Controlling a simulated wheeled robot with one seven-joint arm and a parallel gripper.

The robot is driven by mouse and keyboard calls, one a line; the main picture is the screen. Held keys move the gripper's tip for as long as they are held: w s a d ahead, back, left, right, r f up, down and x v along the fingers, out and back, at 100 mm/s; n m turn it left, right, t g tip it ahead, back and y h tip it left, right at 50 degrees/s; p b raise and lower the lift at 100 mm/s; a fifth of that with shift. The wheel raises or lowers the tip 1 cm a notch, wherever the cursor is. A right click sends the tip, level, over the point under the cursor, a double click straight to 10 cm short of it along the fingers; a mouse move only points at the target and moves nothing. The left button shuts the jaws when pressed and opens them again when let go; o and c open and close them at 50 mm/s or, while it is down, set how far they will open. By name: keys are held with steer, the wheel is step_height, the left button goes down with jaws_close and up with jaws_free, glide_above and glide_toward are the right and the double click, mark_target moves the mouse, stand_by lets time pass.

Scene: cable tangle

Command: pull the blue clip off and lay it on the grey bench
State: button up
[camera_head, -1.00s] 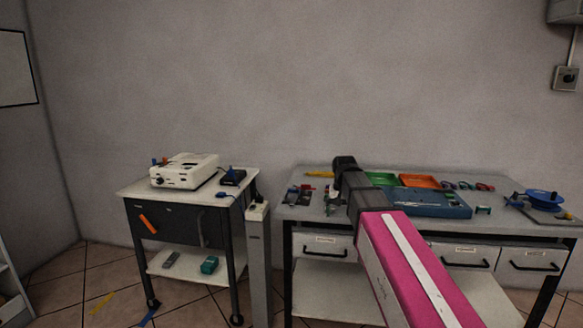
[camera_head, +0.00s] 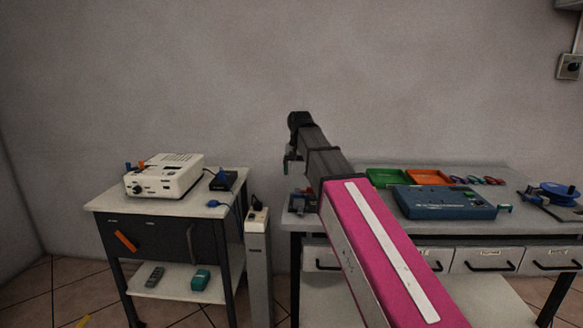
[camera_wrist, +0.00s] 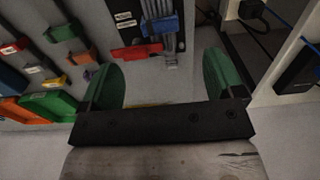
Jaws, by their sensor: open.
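The blue clip (camera_wrist: 160,26) sits across a bundle of grey cables at the top of the wrist view, beside a black plate. A red clip or bar (camera_wrist: 136,51) lies just below it. My gripper (camera_wrist: 162,80) is open and empty, its two green fingers apart, with the blue clip beyond them and not touched. In the head view my gripper (camera_head: 293,162) is over the left end of the grey bench (camera_head: 525,222). My arm partly hides the small parts there, so the clip is not clear in that view.
A blue case (camera_head: 445,203), a green tray (camera_head: 386,178) and an orange tray (camera_head: 429,177) stand on the bench. A blue reel (camera_head: 560,190) is at its right. A cart (camera_head: 105,203) with a white device (camera_head: 165,178) stands left, past a grey post (camera_head: 257,265).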

mark_target(299, 194)
step_height(299, 194, down, 11)
steer(key=shift+r, duration=0.2)
stand_by(0.3)
steer(key=c, duration=1)
